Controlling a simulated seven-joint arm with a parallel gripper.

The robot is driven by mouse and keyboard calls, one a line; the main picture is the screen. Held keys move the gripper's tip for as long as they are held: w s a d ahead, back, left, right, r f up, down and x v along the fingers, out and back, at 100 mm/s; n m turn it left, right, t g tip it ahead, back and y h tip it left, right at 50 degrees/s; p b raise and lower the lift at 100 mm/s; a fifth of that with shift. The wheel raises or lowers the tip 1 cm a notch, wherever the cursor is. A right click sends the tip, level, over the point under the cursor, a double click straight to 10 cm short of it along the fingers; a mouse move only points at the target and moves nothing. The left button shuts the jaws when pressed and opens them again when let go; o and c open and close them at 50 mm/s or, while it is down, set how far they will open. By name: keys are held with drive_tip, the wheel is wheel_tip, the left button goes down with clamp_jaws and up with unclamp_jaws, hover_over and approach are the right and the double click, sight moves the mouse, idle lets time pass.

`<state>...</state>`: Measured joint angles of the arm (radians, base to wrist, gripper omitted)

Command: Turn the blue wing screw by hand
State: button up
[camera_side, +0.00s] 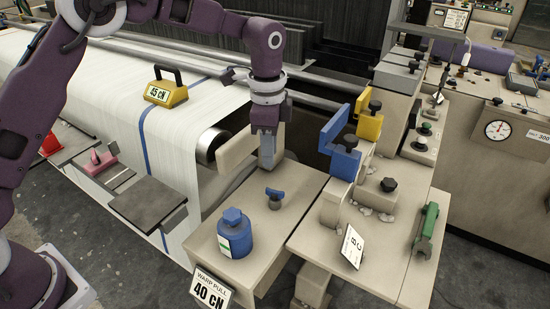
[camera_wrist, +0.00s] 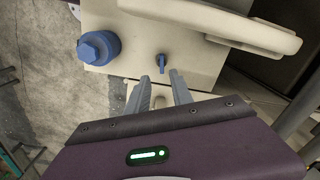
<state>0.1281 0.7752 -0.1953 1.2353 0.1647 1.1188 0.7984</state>
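The blue wing screw (camera_side: 275,197) stands on a dark round base on the top of the beige block. In the wrist view, the wing screw (camera_wrist: 161,63) shows its wing nearly edge-on, just beyond my fingertips and roughly in line with the gap between them. My gripper (camera_side: 267,164) points down, behind and above the wing screw in the side view. In the wrist view, my gripper (camera_wrist: 161,80) has two grey fingers spread apart with nothing between them. No contact with the screw shows.
A blue bottle (camera_side: 235,233) stands on the same block; it also shows in the wrist view (camera_wrist: 98,47). A beige rounded bar (camera_wrist: 210,12) lies close by. Blue (camera_side: 339,145) and yellow (camera_side: 369,118) brackets rise at right. A green tool (camera_side: 427,228) lies farther right.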

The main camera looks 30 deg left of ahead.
sight(275, 190)
drive_tip(key=f, duration=0.2)
drive_tip(key=w+d+f, duration=0.1)
drive_tip(key=shift+m, duration=0.4)
drive_tip(key=shift+a+f, duration=0.1)
drive_tip(key=shift+f, duration=3.9)
clamp_jaws()
